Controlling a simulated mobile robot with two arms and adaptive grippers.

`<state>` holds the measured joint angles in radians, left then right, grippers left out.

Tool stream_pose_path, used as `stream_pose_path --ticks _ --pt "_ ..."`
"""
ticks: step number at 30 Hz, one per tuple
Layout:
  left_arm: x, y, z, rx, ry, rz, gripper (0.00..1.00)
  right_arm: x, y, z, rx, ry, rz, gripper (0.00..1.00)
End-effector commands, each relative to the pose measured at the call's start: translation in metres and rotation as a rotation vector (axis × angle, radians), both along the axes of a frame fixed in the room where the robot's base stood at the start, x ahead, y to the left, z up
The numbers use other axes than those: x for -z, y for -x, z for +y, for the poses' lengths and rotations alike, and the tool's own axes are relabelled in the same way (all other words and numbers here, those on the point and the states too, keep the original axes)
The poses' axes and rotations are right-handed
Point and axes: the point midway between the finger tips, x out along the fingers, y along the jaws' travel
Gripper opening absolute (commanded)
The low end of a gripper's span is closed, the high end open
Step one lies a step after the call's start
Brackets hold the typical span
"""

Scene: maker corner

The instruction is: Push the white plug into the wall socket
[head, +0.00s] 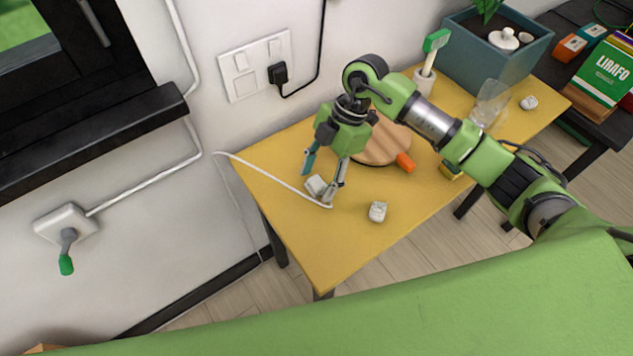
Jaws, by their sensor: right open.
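The white plug (315,184) lies on the yellow table (285,235) near its left end, with a white cord (265,174) running from beside it toward the wall. My right gripper (321,186) points down over it, one finger on each side. Its fingers are open, and I cannot tell whether either touches the plug. The white wall socket (239,84) is a double plate on the wall behind the table. A black plug (278,74) sits in its right half; the left half is free. My left gripper is not in view.
A small whitish block (377,211) lies right of the gripper. A glass (489,103) and blue planter (497,50) stand farther right. A white wall box (66,223) has a green-tipped lever.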

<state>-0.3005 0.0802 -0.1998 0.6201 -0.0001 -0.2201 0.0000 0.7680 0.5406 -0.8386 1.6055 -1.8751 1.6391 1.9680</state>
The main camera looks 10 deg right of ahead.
Motion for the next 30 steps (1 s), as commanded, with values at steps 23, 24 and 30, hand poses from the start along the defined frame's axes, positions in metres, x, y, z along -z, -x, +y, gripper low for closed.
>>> stream_pose_path --ticks 23,24,30 --pt "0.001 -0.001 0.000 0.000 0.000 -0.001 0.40 -0.002 0.000 0.000 0.000 0.000 -0.001 0.12" --pt "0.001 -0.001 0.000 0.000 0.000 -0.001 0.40 -0.003 -0.001 0.000 0.000 0.000 -0.001 0.12" --pt "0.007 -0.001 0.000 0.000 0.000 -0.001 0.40 -0.020 -0.002 0.000 -0.001 -0.001 -0.006 0.12"
